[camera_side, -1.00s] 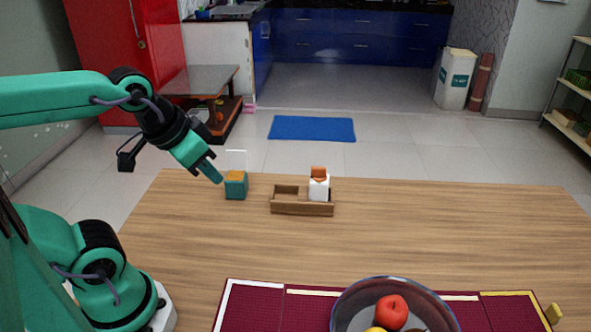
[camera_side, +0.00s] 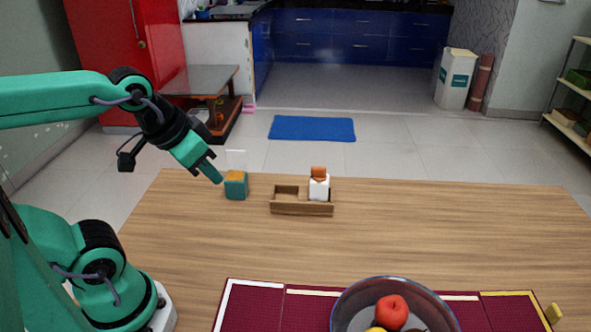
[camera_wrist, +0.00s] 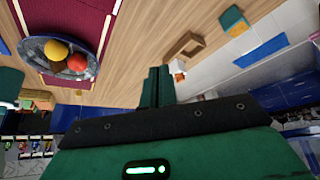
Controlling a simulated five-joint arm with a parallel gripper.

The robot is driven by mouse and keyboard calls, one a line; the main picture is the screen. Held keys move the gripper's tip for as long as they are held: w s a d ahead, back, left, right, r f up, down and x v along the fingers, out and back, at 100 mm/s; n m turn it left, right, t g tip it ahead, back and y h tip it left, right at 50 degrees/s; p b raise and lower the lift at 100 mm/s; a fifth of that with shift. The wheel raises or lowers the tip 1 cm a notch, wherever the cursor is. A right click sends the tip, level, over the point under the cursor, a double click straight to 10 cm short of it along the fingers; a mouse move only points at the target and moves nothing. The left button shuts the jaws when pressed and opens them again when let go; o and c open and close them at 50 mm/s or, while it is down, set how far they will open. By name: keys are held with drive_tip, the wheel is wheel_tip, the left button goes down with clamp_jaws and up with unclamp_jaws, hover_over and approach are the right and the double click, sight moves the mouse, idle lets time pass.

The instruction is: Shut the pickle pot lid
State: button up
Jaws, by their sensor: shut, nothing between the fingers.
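The pickle pot (camera_side: 236,187) is a small teal box with an orange top face, near the far left part of the wooden table. A pale, see-through lid (camera_side: 236,159) stands upright at its back, so the pot is open. The teal pot (camera_wrist: 233,18) also shows in the wrist view, at the top right; its lid is hard to make out there. My gripper (camera_side: 217,177) is shut and empty, just left of the pot and near its top height. I cannot tell whether it touches the pot. Its closed fingers (camera_wrist: 157,86) show in the wrist view.
A wooden tray (camera_side: 302,208) stands right of the pot, with a white jar with a brown top (camera_side: 319,184) in it. A bowl (camera_side: 360,298) of fruit sits on a dark red mat (camera_side: 255,307) at the front. The table's middle and right are clear.

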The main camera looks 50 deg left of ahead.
drive_tip(key=o, duration=0.7)
drive_tip(key=shift+w+r, duration=0.1)
drive_tip(key=o, duration=0.3)
drive_tip(key=shift+w+a+r, duration=0.1)
drive_tip(key=shift+w+a, duration=0.05)
drive_tip(key=shift+w, duration=0.05)
drive_tip(key=shift+o, duration=0.2)
drive_tip(key=w+a+n+g, duration=0.3)
drive_tip(key=w+a+n, duration=0.2)
drive_tip(key=w+a, duration=0.7)
drive_tip(key=w+a+f+n+g, duration=0.1)
drive_tip(key=w+a+f, duration=0.1)
drive_tip(key=a+f, duration=0.1)
drive_tip(key=w+a+f+n, duration=0.1)
drive_tip(key=w+a+f, duration=0.1)
drive_tip(key=a, duration=0.4)
drive_tip(key=w+a+f+n+g, duration=0.1)
drive_tip(key=w+a+f+n, duration=0.1)
drive_tip(key=w+a+f, duration=0.1)
drive_tip(key=shift+w+a+f+g, duration=0.15)
drive_tip(key=shift+w+a, duration=0.2)
drive_tip(key=shift+a, duration=0.2)
drive_tip(key=shift+w+a+f+g, duration=0.15)
drive_tip(key=shift+w+a, duration=0.2)
drive_tip(key=shift+a, duration=0.2)
drive_tip(key=shift+w+a+f, duration=0.1)
drive_tip(key=shift+a+f, duration=0.15)
drive_tip(key=shift+a, duration=0.1)
